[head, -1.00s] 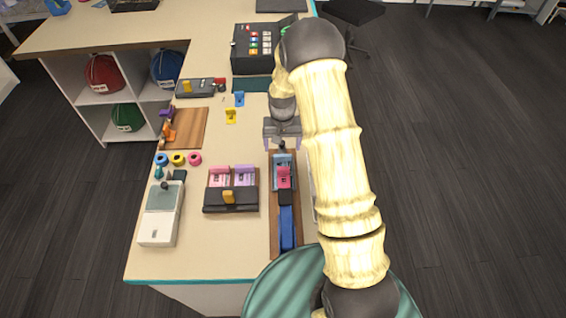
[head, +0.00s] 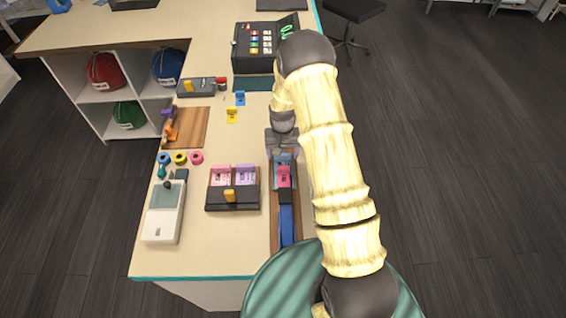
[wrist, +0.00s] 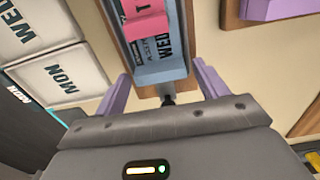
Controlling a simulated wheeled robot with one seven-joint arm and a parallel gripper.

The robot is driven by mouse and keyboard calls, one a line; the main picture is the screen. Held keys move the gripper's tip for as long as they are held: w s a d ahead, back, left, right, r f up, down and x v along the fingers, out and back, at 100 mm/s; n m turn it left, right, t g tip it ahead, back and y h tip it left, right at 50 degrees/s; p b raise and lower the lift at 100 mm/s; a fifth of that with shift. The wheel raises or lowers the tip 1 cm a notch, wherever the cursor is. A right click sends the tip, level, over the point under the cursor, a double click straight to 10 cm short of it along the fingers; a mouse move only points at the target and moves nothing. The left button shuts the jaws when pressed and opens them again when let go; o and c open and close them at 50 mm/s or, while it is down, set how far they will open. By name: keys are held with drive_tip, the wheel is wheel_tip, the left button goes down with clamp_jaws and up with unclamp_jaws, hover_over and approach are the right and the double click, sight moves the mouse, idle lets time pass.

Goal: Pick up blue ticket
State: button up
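A blue ticket (head: 282,159) stands at the far end of a narrow wooden tray (head: 273,235) on the counter. A pink ticket (head: 284,177) is right in front of it. In the wrist view the blue ticket (wrist: 160,73) carries dark lettering, and the pink ticket (wrist: 146,25) covers part of it. My gripper (head: 283,152) is at the far end of the tray. In the wrist view its two purple fingers (wrist: 166,84) are spread to either side of the blue ticket, with nothing held. Whether they touch it cannot be told.
A dark holder (head: 232,205) with pink and purple tickets stands left of the tray. A smaller blue tag (head: 240,98) and a yellow tag (head: 232,115) stand farther back. A black box (head: 262,63) is at the back; a pale device (head: 163,222) is front left.

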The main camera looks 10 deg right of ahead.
drive_tip(key=c, duration=0.8)
drive_tip(key=shift+o, duration=0.2)
drive_tip(key=shift+r, duration=0.1)
wheel_tip(320, 180, up, 10)
drive_tip(key=b, duration=0.3)
drive_tip(key=shift+b, duration=0.3)
drive_tip(key=shift+r+p, duration=1.85)
drive_tip(key=shift+r, duration=0.55)
